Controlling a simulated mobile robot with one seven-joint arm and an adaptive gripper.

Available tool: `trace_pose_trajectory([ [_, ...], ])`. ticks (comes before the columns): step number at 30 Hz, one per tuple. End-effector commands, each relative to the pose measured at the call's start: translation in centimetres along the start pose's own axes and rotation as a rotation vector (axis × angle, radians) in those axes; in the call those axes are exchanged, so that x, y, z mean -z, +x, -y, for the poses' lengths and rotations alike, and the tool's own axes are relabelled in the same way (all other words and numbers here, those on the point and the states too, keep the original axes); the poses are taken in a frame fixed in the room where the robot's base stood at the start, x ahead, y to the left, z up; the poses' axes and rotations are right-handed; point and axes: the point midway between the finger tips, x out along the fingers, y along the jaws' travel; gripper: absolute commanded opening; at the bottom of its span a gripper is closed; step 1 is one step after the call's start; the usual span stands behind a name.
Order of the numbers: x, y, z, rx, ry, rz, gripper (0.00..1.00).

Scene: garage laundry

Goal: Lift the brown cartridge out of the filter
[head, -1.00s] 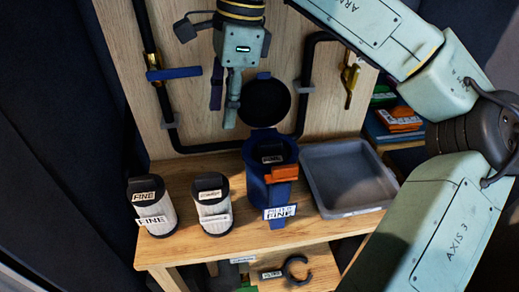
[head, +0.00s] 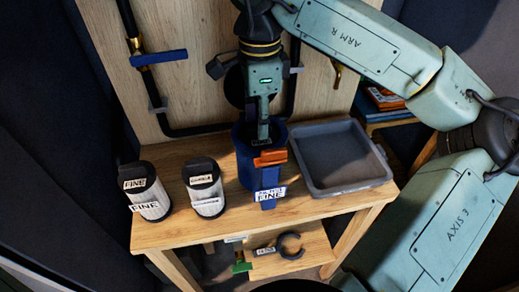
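The blue filter housing (head: 247,172) stands open on the wooden bench, with an orange latch (head: 271,157) on its front and a label reading FINE below. My gripper (head: 263,132) points down into the housing's mouth. Its fingertips are at or just inside the rim, over the cartridge top (head: 262,143), of which only a dark piece with a pale label shows. The cartridge's brown body is hidden inside the housing. Whether the fingers touch the cartridge or are spread cannot be seen from this angle.
Two white cartridges with black caps, a left one (head: 147,190) and a right one (head: 204,187), stand left of the housing. An empty grey tray (head: 341,188) sits close on its right. A lower shelf (head: 290,262) holds a dark C-shaped wrench (head: 290,244). A black pipe runs along the back board.

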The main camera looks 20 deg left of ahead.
Motion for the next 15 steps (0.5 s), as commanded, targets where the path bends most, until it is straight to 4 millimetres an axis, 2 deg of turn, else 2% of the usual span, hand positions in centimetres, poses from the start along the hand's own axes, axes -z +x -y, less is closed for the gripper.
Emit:
trace_pose_trajectory([
  [4,-0.02,1.24,0.01,0.001,0.000,0.001,0.35],
  [11,-0.02,1.42,0.03,0.001,0.000,0.001,0.35],
  [15,-0.02,1.41,0.03,0.001,0.000,0.000,0.26],
])
